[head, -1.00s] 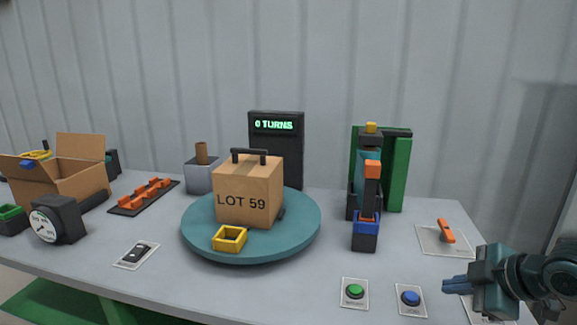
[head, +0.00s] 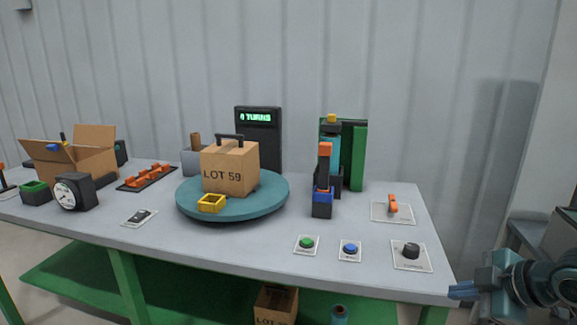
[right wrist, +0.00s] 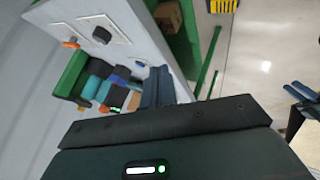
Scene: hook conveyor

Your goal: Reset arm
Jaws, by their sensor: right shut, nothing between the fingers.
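My right gripper (head: 462,291) is shut and empty in the head view, at the table's front right corner, right of the black knob (head: 410,250). Its blue fingers also show together in the right wrist view (right wrist: 156,88). Blue fingers at the right edge of the right wrist view look like my left gripper (right wrist: 300,90); their opening is unclear. The left gripper is not in the head view.
The table (head: 270,243) holds a teal turntable (head: 232,215) with a LOT 59 box (head: 222,178), green button (head: 306,243), blue button (head: 349,250) and orange-handled switch (head: 393,207). An open carton (head: 95,161) stands left. Floor is clear right of the table.

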